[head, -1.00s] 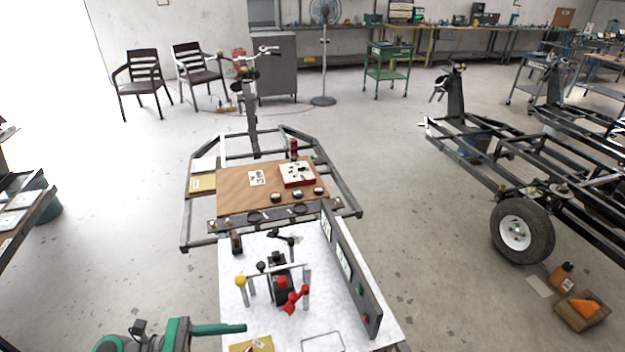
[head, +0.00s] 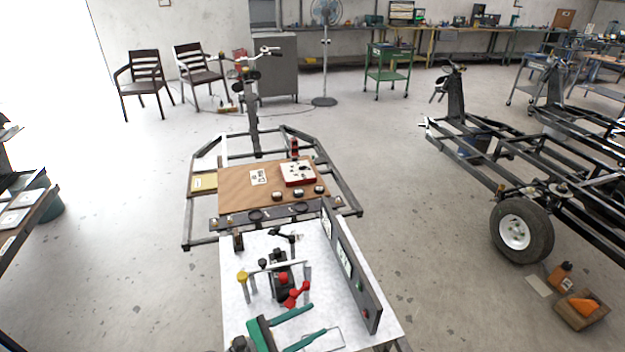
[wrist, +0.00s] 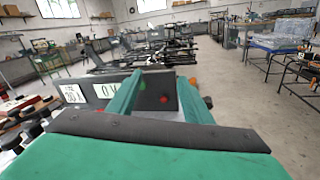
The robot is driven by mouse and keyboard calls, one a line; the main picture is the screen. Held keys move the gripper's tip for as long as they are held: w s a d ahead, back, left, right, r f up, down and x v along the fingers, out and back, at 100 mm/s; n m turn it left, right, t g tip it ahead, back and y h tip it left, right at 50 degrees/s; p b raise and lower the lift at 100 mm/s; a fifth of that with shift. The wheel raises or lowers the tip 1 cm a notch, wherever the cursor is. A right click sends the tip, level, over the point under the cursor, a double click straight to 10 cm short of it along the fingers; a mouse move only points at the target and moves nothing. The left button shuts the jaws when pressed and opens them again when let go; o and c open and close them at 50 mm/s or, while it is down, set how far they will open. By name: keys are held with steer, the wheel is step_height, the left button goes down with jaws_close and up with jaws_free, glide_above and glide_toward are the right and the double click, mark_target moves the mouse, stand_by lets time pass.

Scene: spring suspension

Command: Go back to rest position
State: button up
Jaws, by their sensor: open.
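My gripper (head: 318,322) is at the bottom of the head view, over the near end of the white table (head: 240,325). Its two green fingers are spread apart with nothing between them. In the wrist view my gripper (wrist: 152,90) points toward the dark upright panel (wrist: 95,92), which carries white labels and a red button. The same panel (head: 350,270) stands along the right side of the white table in the head view. Just beyond the fingers are a red-handled lever (head: 297,294) and a yellow-knobbed post (head: 243,278).
A wooden board (head: 235,200) with a red-edged box (head: 298,173) lies on the metal frame beyond. A wheeled chassis with a tire (head: 522,232) stands at right. An orange-topped crate (head: 583,308) is on the floor. Open floor (head: 120,260) lies at left.

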steer(key=s+d+f+t+y, duration=0.2)
steer(key=d+f+t+y, duration=0.3)
steer(key=d+f, duration=0.55)
steer(key=s+f+m+g+y, duration=0.1)
steer(key=s+f+y, duration=0.15)
steer(key=s, duration=0.25)
steer(key=s+f+m+y, duration=0.2)
steer(key=s+y, duration=0.2)
steer(key=s, duration=0.1)
steer(key=s+a+m+y, duration=0.3)
steer(key=s+m, duration=0.1)
steer(key=s, duration=0.5)
steer(key=s+a+r+m+t+y, duration=0.1)
steer(key=s+a+r+m+t, duration=0.2)
steer(key=s+r+m, duration=0.9)
steer(key=a+r+m, duration=0.1)
steer(key=a+r, duration=0.2)
steer(key=shift+s+a+r, duration=0.2)
steer(key=shift+s, duration=0.1)
